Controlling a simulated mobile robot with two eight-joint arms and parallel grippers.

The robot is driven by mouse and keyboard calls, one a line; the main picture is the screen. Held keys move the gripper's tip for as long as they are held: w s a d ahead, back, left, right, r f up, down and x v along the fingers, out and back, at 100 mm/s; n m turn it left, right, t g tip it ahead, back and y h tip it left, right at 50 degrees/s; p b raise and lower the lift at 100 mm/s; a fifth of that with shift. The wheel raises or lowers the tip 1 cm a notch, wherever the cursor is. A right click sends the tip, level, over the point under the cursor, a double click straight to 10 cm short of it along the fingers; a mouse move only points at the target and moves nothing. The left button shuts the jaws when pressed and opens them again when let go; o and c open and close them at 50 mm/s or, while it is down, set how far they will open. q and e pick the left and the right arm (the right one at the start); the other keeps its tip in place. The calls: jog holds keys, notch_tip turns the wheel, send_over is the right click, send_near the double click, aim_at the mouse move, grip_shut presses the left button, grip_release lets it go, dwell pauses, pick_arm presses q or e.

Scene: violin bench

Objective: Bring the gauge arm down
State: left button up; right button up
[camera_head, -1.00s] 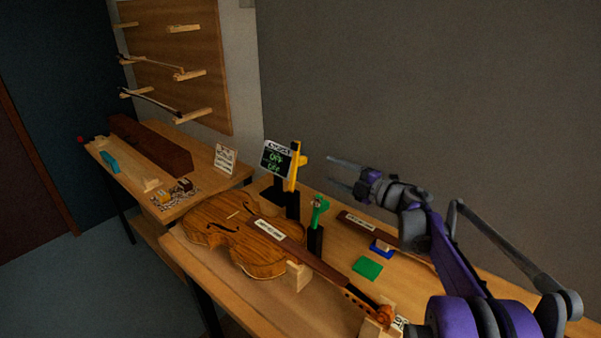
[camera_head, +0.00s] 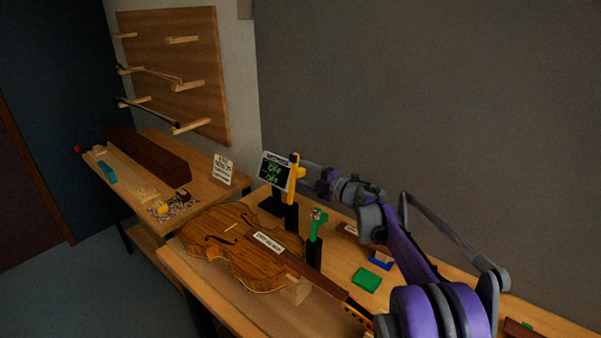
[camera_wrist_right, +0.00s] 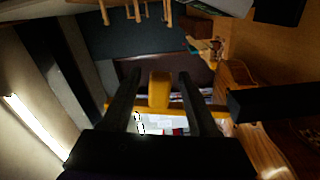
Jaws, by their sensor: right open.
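The yellow gauge arm (camera_head: 294,178) stands upright on a black post beside a dark display (camera_head: 275,170) with green text, behind the violin (camera_head: 235,245). My right gripper (camera_head: 305,171) is at the arm's right side, near its upper part. In the right wrist view, a yellow knob (camera_wrist_right: 159,88) sits between the two open fingers of my right gripper (camera_wrist_right: 161,75), with a gap on each side. A yellow bar (camera_wrist_right: 205,113) runs crosswise behind the fingers. My left gripper is not in view.
A green clamp-like piece (camera_head: 316,222) on a black post stands right of the gauge. A green block (camera_head: 367,280) and a blue piece (camera_head: 381,260) lie on the bench. A placard (camera_head: 223,169) stands on the left table. The grey wall is close behind.

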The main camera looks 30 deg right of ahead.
grip_shut()
dwell(1.4)
